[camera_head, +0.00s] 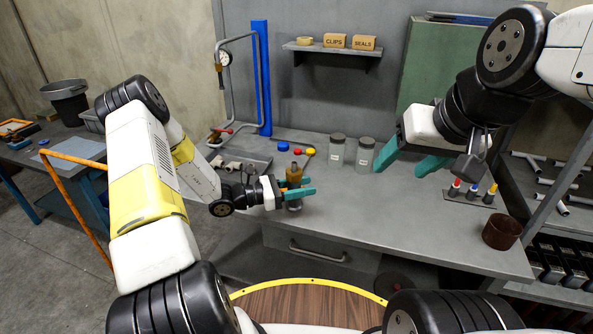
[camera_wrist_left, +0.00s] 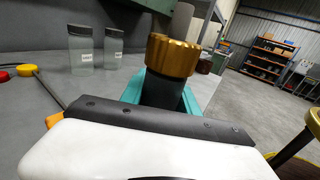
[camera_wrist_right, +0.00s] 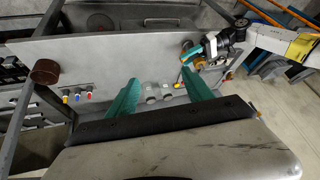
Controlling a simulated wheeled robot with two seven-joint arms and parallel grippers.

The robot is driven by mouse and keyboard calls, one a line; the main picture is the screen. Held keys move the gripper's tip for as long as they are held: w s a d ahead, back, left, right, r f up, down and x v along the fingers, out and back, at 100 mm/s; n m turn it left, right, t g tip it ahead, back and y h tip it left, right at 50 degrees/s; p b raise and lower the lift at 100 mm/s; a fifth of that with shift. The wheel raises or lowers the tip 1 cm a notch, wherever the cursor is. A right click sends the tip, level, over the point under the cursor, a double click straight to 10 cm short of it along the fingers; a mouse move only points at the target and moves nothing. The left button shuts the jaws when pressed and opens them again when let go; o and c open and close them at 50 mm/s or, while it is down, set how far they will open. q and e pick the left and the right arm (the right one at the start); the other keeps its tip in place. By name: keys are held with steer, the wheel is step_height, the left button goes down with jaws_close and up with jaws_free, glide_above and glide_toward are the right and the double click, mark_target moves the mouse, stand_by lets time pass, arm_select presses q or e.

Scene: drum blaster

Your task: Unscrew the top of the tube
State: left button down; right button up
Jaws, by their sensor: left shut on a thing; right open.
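The tube (camera_head: 293,204) stands upright at the front part of the grey bench, with a gold-brown top (camera_head: 294,174). In the left wrist view the top is a knurled gold cap (camera_wrist_left: 172,56) on a dark body (camera_wrist_left: 162,92). My left gripper (camera_head: 303,192) is shut around the tube below the cap, its teal fingers on either side. My right gripper (camera_head: 408,165) is open and empty, above the bench to the right of the tube and apart from it. In the right wrist view its teal fingers (camera_wrist_right: 160,75) are spread wide.
Two clear jars (camera_head: 337,151) stand behind and right of the tube. Red, yellow and blue knobbed items (camera_head: 297,152) lie behind it. A marker rack (camera_head: 470,193) and brown cup (camera_head: 502,232) stand at the right. The bench's front middle (camera_head: 370,215) is clear.

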steer(key=w+a+r+m+g, duration=0.1)
steer(key=w+a+m+g, duration=0.15)
steer(key=w+m, duration=0.35)
steer(key=m+g+h, duration=0.2)
steer(key=m+g, duration=0.2)
steer(key=m, duration=1.1)
glide_above(293, 162)
steer(key=f, duration=1.2)
steer(key=shift+s+d, duration=0.15)
steer(key=shift+s, duration=0.05)
steer(key=shift+w+a+f, duration=0.1)
steer(key=shift+a+f, duration=0.15)
steer(key=shift+f, duration=0.3)
step_height(293, 162, down, 7)
steer(key=shift+f, duration=0.15)
